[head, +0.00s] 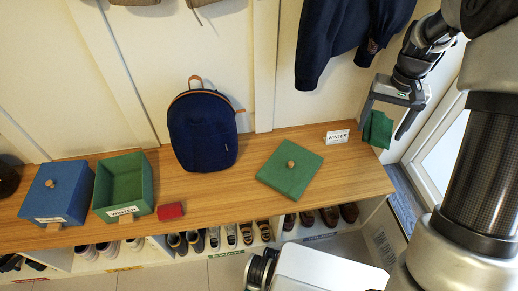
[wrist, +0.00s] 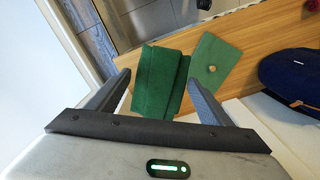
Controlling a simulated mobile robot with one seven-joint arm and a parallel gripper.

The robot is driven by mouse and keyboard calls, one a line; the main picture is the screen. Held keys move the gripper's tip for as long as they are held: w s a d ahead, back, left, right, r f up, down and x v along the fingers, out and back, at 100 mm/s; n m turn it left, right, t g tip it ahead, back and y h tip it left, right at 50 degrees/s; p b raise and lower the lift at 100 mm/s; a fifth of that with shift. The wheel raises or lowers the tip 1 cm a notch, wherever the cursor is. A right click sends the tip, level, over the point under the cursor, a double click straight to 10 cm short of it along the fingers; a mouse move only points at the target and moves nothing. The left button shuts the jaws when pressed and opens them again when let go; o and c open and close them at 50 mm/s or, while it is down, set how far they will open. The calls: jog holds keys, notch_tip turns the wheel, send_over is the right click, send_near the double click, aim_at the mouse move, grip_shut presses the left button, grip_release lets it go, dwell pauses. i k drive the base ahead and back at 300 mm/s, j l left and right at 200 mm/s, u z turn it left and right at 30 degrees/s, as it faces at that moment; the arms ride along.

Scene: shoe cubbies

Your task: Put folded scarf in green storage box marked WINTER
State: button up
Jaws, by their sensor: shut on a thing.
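The green folded scarf (head: 377,131) is between the fingers of my gripper (head: 384,128), past the right end of the bench in the head view. In the wrist view my gripper (wrist: 158,78) is shut on the scarf (wrist: 158,85), which hangs folded between the fingers. The green storage box (head: 124,182) marked WINTER stands open on the left part of the bench and looks empty. Its likely lid, a green square with a wooden knob (head: 290,170), lies flat on the bench, well right of the box; it also shows in the wrist view (wrist: 212,62).
A blue lidded box (head: 56,192) stands left of the green one. A small red item (head: 170,211) lies beside the green box. A navy backpack (head: 202,128) stands behind, and a white label card (head: 337,137) is near the right end. Shoes fill cubbies below; a dark jacket (head: 345,38) hangs above.

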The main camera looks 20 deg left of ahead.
aim_at(131, 200)
jog(key=k+j+u, duration=0.25)
jog(key=j+u, duration=0.25)
jog(key=j, duration=0.85)
jog(key=j+u, duration=0.45)
jog(key=j, duration=0.95)
jog(key=k, duration=0.05)
